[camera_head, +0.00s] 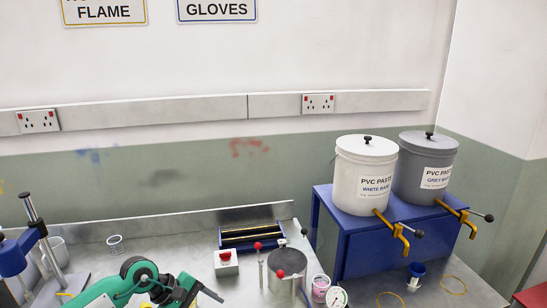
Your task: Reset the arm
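A green and white arm comes in from the lower left, and I take it as my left arm. Its end, my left gripper (203,293), is low in the picture over the bench. One dark grey finger-like part points right and down. The rest is cut off by the bottom edge or hidden by green parts, so I cannot tell whether it is open or shut. I see nothing held in it. My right arm and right gripper are not in view.
A metal bench (160,250) holds a red-button box (226,262), red-knobbed levers, a round grey block (287,263), a pink-rimmed cup (320,288) and a dial gauge (337,298). White (365,170) and grey (425,150) paste tubs stand on a blue stand (350,245). A blue column stand (14,252) is left.

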